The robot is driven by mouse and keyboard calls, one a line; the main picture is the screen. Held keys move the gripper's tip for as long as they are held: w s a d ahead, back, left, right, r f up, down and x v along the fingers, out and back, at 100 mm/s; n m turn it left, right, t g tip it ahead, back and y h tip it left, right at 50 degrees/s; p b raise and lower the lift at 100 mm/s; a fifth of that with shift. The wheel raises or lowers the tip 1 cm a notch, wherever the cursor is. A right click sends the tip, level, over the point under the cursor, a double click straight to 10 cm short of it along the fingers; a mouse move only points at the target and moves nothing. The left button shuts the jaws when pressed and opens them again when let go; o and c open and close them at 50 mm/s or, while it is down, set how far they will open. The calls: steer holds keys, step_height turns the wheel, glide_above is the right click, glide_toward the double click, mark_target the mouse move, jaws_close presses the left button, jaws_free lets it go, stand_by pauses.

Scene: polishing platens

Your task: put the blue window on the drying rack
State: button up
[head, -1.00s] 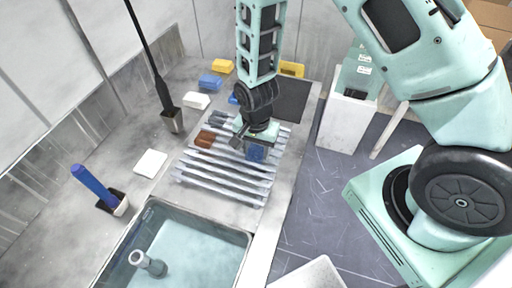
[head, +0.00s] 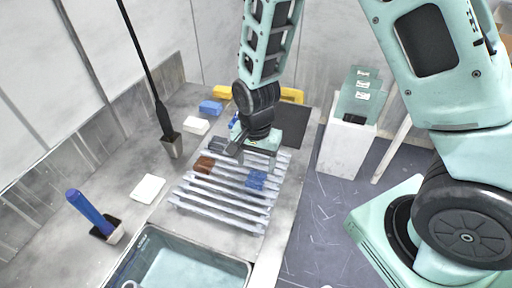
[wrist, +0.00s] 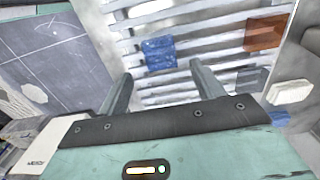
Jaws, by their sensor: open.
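The blue window (head: 256,180) is a small blue, slightly see-through piece lying on the slats of the drying rack (head: 222,205), toward its right side. In the wrist view the blue window (wrist: 158,53) rests across the pale slats of the rack (wrist: 190,75), ahead of my fingertips and apart from them. My gripper (head: 238,152) is above the far end of the rack. In the wrist view my gripper (wrist: 162,84) is open and empty, its two fingers spread to either side below the blue window.
A brown piece (head: 204,164) lies on the rack's left side. White (head: 196,126), blue (head: 210,107) and yellow (head: 222,92) blocks stand along the back left. A water basin (head: 190,260) is in front of the rack. A white stand (head: 346,150) with clear plates is at right.

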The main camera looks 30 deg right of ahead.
mark_target(256, 178)
step_height(256, 178, up, 6)
steer(key=s+a+r+n, duration=0.3)
steer(key=s+r+n, duration=0.2)
steer(key=s+n, duration=0.3)
steer(key=s+a+r+n, duration=0.3)
steer(key=s+r+n, duration=0.2)
steer(key=s+n, duration=0.3)
steer(key=shift+s+a+r+n+y+b, duration=0.15)
steer(key=shift+s+r+n+y+b, duration=0.2)
steer(key=shift+s, duration=0.7)
